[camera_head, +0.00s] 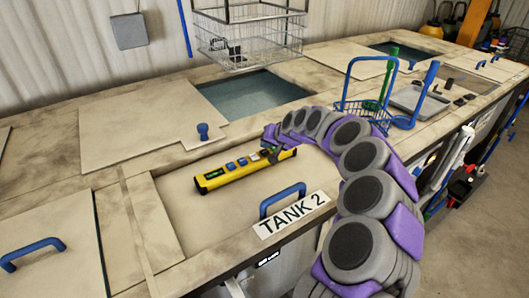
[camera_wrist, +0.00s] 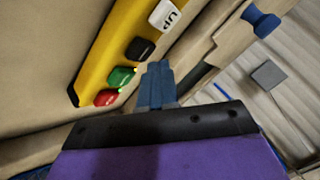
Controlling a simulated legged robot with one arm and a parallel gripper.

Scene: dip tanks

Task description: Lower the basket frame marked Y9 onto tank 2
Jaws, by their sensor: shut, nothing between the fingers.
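A wire basket frame (camera_head: 245,40) hangs at the top of the head view, above an open tank of water (camera_head: 255,95). Its mark cannot be read. A "TANK 2" label (camera_head: 291,214) is on the bench's front edge. A yellow control pendant (camera_head: 220,177) lies on the bench behind the label. In the wrist view the pendant (camera_wrist: 100,55) shows a white UP button (camera_wrist: 165,15), a black button (camera_wrist: 140,48), a green button (camera_wrist: 121,76) and a red button (camera_wrist: 106,97). My gripper (camera_wrist: 158,67) is shut and empty beside the black and green buttons; contact cannot be told.
A lid with a blue knob (camera_head: 203,130) lies left of the water. A blue handle (camera_head: 283,199) rises behind the label. A blue basket (camera_head: 364,112) and a grey tray (camera_head: 420,101) stand right of my arm.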

